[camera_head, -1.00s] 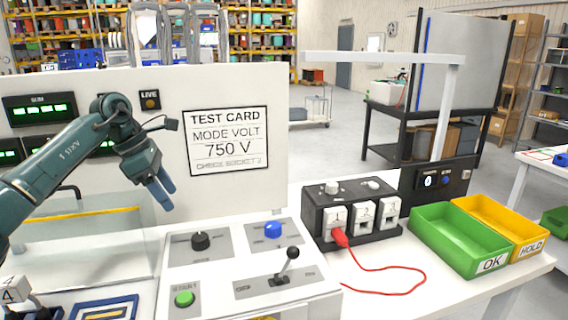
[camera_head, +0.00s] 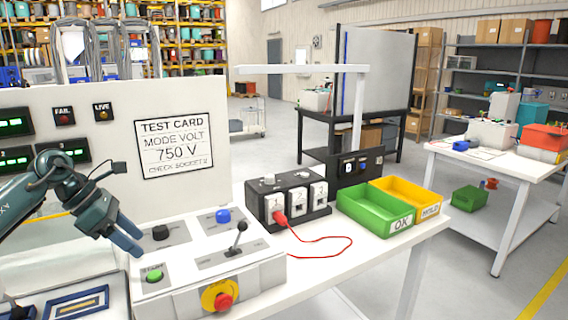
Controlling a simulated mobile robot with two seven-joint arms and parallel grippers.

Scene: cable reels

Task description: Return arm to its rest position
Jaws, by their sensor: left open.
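My left arm comes in from the left edge. Its gripper (camera_head: 128,243) is open and empty, with blue fingertips pointing down and right. It hangs over the left part of the test console (camera_head: 190,262), near the green start button (camera_head: 153,275) and the black knob (camera_head: 160,232); I cannot tell the exact height. The right gripper is not in view.
The console also bears a blue knob (camera_head: 223,216), a black lever (camera_head: 237,240) and a red stop button (camera_head: 223,300). A red plug (camera_head: 280,219) with a loose red cable sits in a socket box (camera_head: 290,200). Green (camera_head: 372,218) and yellow (camera_head: 420,199) bins stand to the right.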

